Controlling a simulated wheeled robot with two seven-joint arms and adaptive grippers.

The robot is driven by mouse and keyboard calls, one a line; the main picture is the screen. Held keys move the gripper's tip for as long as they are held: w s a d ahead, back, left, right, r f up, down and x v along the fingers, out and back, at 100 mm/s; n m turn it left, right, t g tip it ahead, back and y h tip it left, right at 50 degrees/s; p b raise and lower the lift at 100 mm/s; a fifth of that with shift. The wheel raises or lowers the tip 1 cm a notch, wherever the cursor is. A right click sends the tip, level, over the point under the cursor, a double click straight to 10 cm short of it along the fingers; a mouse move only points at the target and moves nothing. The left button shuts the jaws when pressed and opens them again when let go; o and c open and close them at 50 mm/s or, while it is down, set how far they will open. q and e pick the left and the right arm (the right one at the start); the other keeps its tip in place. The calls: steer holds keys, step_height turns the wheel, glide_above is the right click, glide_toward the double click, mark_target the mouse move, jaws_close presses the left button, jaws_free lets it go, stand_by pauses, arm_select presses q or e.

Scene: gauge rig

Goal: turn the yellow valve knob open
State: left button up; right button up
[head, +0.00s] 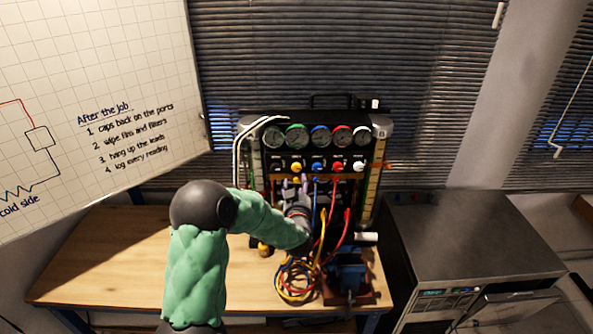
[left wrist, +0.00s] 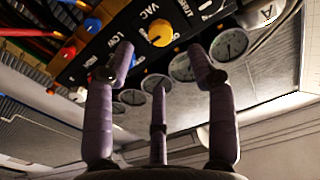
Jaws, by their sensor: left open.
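The yellow valve knob (head: 297,167) sits on the black gauge panel, below the row of gauges. In the left wrist view the yellow knob (left wrist: 161,32) shows near the top, beside the label "VAC". My left gripper (head: 295,184) is just below and in front of the knob, with its fingers pointing at the panel. In the left wrist view my left gripper (left wrist: 160,58) is open and empty. Its spread fingers show on both sides of the knob in the picture; contact cannot be told. My right gripper is not in view.
A blue knob (head: 317,167) and a red knob (head: 338,166) are close to the right of the yellow one. Coloured hoses (head: 296,280) hang and coil on the wooden table (head: 120,255). A blue vise (head: 350,268) stands at the right; the table's left is clear.

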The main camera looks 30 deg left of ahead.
mark_target(296, 169)
arm_select(q)
steer(key=p+x, duration=0.1)
steer(key=x, duration=0.7)
steer(key=shift+c, duration=0.2)
